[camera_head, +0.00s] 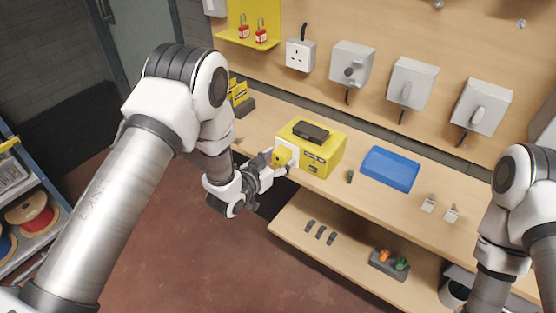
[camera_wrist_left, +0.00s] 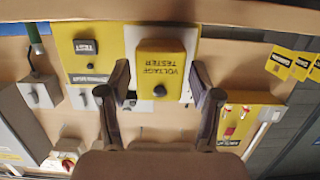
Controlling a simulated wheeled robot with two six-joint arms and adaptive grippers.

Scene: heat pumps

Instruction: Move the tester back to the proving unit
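The voltage tester (camera_wrist_left: 162,70) is a small yellow box with printed lettering, in the middle of the left wrist view. In the head view the tester (camera_head: 282,156) sits at the white plate on the left face of the proving unit (camera_head: 322,139), a yellow box on the bench. The proving unit's yellow side with a TEST label (camera_wrist_left: 85,47) shows beside it. My left gripper (camera_head: 268,165) is at the tester. Its fingers (camera_wrist_left: 160,88) stand on either side with narrow gaps, open around it. My right gripper is out of view.
A blue tray (camera_head: 390,168) lies right of the proving unit on the bench (camera_head: 462,181). Red padlocks (camera_head: 261,30) hang on a yellow board. A lower shelf (camera_head: 340,258) holds small parts.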

